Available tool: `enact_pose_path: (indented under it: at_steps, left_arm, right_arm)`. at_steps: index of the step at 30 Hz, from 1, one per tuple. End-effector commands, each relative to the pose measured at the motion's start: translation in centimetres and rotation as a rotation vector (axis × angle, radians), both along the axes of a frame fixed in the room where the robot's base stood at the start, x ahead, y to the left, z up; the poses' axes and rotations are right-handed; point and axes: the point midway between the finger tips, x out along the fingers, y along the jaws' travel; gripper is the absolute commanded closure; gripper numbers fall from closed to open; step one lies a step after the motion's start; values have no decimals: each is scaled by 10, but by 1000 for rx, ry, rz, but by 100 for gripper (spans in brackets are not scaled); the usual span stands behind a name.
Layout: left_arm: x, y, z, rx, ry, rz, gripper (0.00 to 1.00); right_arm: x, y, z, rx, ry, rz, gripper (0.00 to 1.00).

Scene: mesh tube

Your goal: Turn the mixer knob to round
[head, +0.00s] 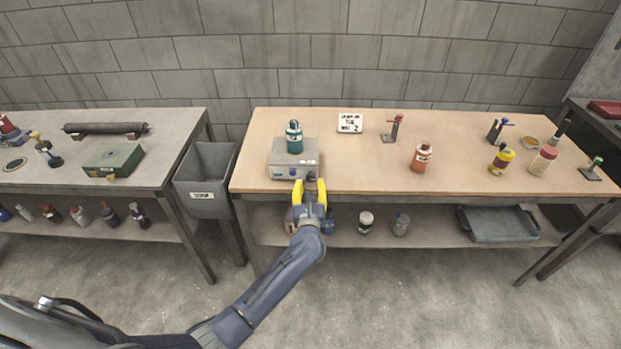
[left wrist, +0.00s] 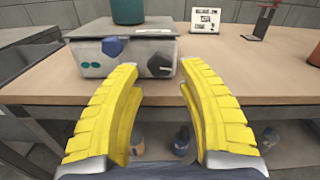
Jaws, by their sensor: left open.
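The mixer (head: 284,162) is a grey box near the front left edge of the wooden table, with a teal bottle (head: 294,137) on its top. In the left wrist view the mixer's front (left wrist: 80,59) shows a blue knob (left wrist: 112,46), a dark round knob (left wrist: 158,65) and teal buttons (left wrist: 90,65). I cannot read the marks around the knobs. My left gripper (head: 310,189) has yellow fingers, open and empty, just in front of the mixer. In the left wrist view its fingertips (left wrist: 160,67) stand apart on either side of the dark knob, without visible contact. My right gripper is not in view.
The wooden table (head: 370,175) also holds a small sign (head: 350,123), a red bottle (head: 421,157) and several items at its right end. A grey bin (head: 205,180) hangs left of the table. The table's middle front is clear. A lower shelf holds bottles and a tray (head: 500,224).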

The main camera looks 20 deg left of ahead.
Motion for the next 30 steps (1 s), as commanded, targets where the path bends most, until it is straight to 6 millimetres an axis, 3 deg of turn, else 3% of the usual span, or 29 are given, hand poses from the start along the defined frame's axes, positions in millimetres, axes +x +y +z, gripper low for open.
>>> enact_pose_path:
  at_steps: [9, 25, 30]
  left_arm:
    - [34, 9, 0, 2, 0, 0, 61]
    - [42, 12, 0, 1, 0, 0, 60]
    - [42, 12, 0, 1, 0, 0, 79]
  right_arm:
    - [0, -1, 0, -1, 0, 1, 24]
    - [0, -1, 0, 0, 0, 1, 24]
    - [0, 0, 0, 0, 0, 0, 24]
